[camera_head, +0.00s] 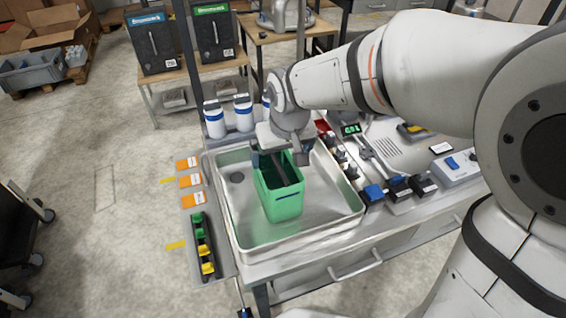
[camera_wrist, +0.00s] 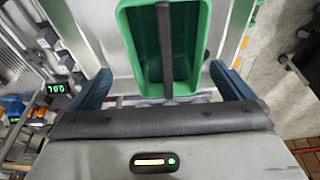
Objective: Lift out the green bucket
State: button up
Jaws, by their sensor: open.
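The green bucket (camera_head: 283,205) stands upright in the metal basin (camera_head: 335,208). A dark bar (camera_head: 277,167) lies across its open top. In the wrist view the bucket (camera_wrist: 202,45) fills the upper middle, with the dark bar (camera_wrist: 165,50) running lengthwise over its opening. My gripper (camera_head: 279,157) is at the bucket's far end, near the rim. In the wrist view my gripper (camera_wrist: 163,86) is open, one blue finger on each side of the bar and bucket end. I cannot tell whether the fingers touch the bucket.
White and blue bottles (camera_head: 243,113) stand behind the basin. Dark knobs and blocks (camera_head: 398,188) line its right side. A rack with green and yellow pieces (camera_head: 202,245) is at its left, by orange cards (camera_head: 191,181). The basin's right half is empty.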

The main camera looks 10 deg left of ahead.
aim_at(277, 163)
jog(key=x, duration=0.2)
jog(key=p+x, duration=0.1)
jog(key=x, duration=0.4)
jog(key=shift+s+a+p, duration=0.2)
jog(key=shift+a+p, duration=0.15)
jog(key=shift+a, duration=0.05)
jog(key=shift+w+f, duration=0.1)
jog(key=shift+f, duration=0.25)
jog(key=shift+f+b, duration=0.25)
jog(key=shift+b, duration=0.1)
jog(key=c, duration=1.9)
jog(key=shift+a+r, duration=0.1)
jog(key=shift+r, duration=0.05)
